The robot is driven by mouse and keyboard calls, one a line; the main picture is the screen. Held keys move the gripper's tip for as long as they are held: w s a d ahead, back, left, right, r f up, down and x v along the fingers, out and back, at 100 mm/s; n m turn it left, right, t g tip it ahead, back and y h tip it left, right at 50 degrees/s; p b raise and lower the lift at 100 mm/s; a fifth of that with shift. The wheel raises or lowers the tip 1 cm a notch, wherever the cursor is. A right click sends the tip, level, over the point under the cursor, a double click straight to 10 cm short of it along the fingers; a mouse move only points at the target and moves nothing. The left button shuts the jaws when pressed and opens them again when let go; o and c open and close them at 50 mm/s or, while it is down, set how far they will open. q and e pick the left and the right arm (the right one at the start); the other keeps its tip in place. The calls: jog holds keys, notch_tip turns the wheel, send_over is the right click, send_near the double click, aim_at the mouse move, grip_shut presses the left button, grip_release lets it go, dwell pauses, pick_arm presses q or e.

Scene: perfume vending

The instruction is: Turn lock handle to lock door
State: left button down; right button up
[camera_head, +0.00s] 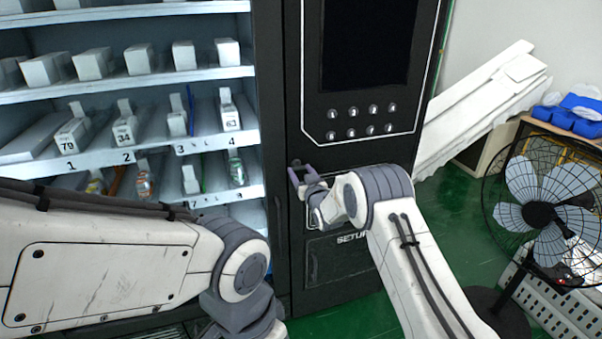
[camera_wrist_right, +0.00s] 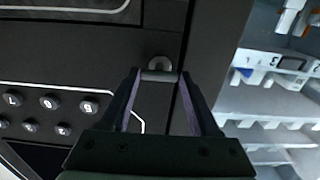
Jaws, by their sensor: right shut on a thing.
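The lock handle (camera_wrist_right: 159,74) is a small grey piece standing out from a round grey lock on the black door of the vending machine (camera_wrist_right: 60,60). In the right wrist view it sits between the fingertips of my right gripper (camera_wrist_right: 158,80), which is shut on it. In the head view my right gripper (camera_head: 304,175) is at the black door panel (camera_head: 275,120), left of and below the keypad, and the handle is hard to make out there. My left arm reaches in from the left, but its gripper is out of view.
Lit shelves (camera_head: 125,95) with boxes and bottles are left of the black panel. A keypad (camera_head: 360,120) and a dark screen (camera_head: 368,45) are at its upper right. A fan (camera_head: 540,215) stands on the green floor at right, near white panels (camera_head: 480,105) leaning on the wall.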

jog(key=shift+f+n+b, duration=0.15)
jog(key=shift+n+b, duration=0.15)
jog(key=shift+b, duration=0.25)
jog(key=shift+n+b, duration=8.7)
jog(key=shift+b, duration=3)
jog(key=o, duration=1.4)
jog(key=shift+c, duration=0.2)
jog(key=shift+s, duration=0.1)
